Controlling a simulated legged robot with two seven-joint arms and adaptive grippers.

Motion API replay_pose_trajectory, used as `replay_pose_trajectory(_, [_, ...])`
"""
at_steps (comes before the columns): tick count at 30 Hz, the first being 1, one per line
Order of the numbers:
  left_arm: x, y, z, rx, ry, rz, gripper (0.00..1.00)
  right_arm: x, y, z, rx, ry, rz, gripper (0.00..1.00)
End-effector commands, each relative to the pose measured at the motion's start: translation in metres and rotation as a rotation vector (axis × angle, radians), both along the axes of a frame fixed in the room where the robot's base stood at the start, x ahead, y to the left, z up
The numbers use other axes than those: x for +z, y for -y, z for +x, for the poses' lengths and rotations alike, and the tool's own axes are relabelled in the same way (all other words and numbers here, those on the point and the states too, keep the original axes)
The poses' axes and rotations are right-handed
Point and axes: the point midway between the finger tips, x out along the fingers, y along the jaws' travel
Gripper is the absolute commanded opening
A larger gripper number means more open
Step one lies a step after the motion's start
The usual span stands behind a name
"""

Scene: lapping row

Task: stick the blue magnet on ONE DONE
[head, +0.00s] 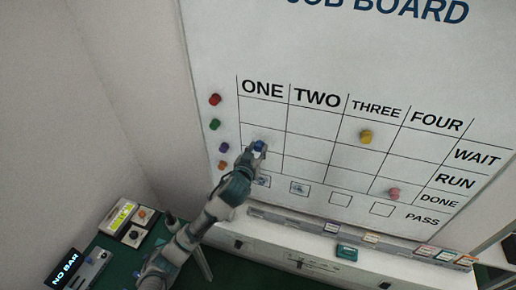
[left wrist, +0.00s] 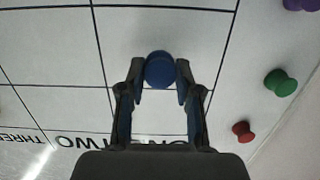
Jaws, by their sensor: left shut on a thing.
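The blue magnet (head: 260,146) is a small round knob held between the fingertips of my left gripper (head: 256,150). In the left wrist view the blue magnet (left wrist: 160,70) sits between the two fingers of the gripper (left wrist: 160,84), which are shut on it. Both are in front of the job board (head: 330,60), over the ONE column, around the RUN and DONE rows. I cannot tell whether the magnet touches the board. My arm and gripper hide part of the lower ONE cells. My right gripper is not in view.
Red (head: 215,99), green (head: 215,124), purple (head: 224,147) and orange (head: 222,165) magnets line the board's left margin. A yellow magnet (head: 366,136) is under THREE and a pink one (head: 394,193) under FOUR. A ledge (head: 290,225) runs below the board, with a teal item (head: 347,253) there.

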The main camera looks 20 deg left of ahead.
Motion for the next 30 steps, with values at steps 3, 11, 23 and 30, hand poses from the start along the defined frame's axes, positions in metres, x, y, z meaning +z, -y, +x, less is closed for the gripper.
replay_pose_trajectory(3, [0.0, 0.0, 0.0, 0.001, 0.0, 0.0, 0.01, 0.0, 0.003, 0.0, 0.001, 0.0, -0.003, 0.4])
replay_pose_trajectory(11, [0.0, 0.0, -0.005, 0.0, -0.001, 0.0, 0.01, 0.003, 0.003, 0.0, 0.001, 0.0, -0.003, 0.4])
replay_pose_trajectory(23, [0.001, -0.001, -0.036, 0.0, -0.001, 0.001, 0.01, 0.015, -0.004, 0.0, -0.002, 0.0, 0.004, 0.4])
replay_pose_trajectory(30, [0.0, -0.002, -0.054, 0.001, -0.001, 0.0, 0.01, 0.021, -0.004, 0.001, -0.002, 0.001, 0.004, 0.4])
